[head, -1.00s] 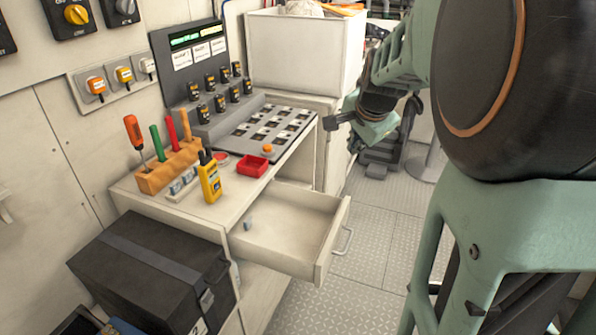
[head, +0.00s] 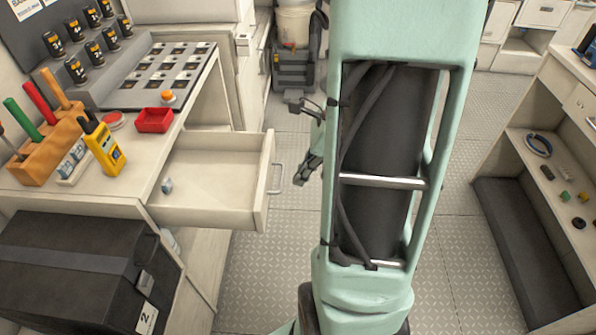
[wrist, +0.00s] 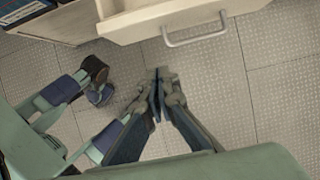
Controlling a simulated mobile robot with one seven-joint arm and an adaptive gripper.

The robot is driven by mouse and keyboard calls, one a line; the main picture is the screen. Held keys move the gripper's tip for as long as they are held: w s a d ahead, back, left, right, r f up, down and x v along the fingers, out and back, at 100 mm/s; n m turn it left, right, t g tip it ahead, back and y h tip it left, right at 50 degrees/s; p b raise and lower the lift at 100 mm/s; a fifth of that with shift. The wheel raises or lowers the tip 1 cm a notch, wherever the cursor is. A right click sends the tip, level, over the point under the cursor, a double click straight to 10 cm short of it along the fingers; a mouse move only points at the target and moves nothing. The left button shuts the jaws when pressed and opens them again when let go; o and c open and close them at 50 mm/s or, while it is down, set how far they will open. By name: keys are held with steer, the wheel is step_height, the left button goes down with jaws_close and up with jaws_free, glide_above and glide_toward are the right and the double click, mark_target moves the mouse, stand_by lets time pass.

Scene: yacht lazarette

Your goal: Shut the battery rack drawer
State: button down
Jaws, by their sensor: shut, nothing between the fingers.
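The cream battery rack drawer (head: 210,205) is pulled out from under the bench top, and its inside is visible from above. Its silver bar handle (head: 276,178) is on the front, also seen as a handle (wrist: 195,36) in the wrist view. A small grey-blue item (head: 167,185) lies in the drawer. My gripper (head: 301,180) is to the right of the handle, apart from it and partly hidden by my arm. In the wrist view my gripper (wrist: 157,90) is shut and empty over the floor, just below the handle.
A black battery box (head: 70,265) stands below the drawer at left. The bench top carries a red tray (head: 154,120), a yellow meter (head: 103,148) and a wooden tool block (head: 45,150). An open shelf unit (head: 560,150) stands at right. Bare metal floor lies between.

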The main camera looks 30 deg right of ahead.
mark_target(279, 191)
steer(key=w+a+f, duration=0.1)
steer(key=f, duration=0.1)
steer(key=w+a+f+b, duration=0.1)
steer(key=a+f, duration=0.1)
steer(key=w+a+f, duration=0.1)
steer(key=f, duration=0.1)
steer(key=shift+a+b, duration=0.25)
steer(key=shift+b, duration=0.1)
steer(key=shift+w+a, duration=0.35)
steer(key=shift+a, duration=0.05)
steer(key=w+a+p, duration=0.3)
steer(key=w+a, duration=0.2)
steer(key=a, duration=0.2)
steer(key=w+a+p, duration=0.4)
steer(key=w+a, duration=0.1)
steer(key=a, duration=0.3)
steer(key=w+a+p, duration=0.3)
steer(key=w+a, duration=0.2)
steer(key=a, duration=0.2)
steer(key=shift+w+a, duration=0.1)
steer(key=shift+a, duration=0.2)
steer(key=shift+w+a+r+p, duration=0.1)
steer(key=shift+w+a+p, duration=0.05)
steer(key=shift+a+p, duration=0.15)
steer(key=shift+w, duration=0.1)
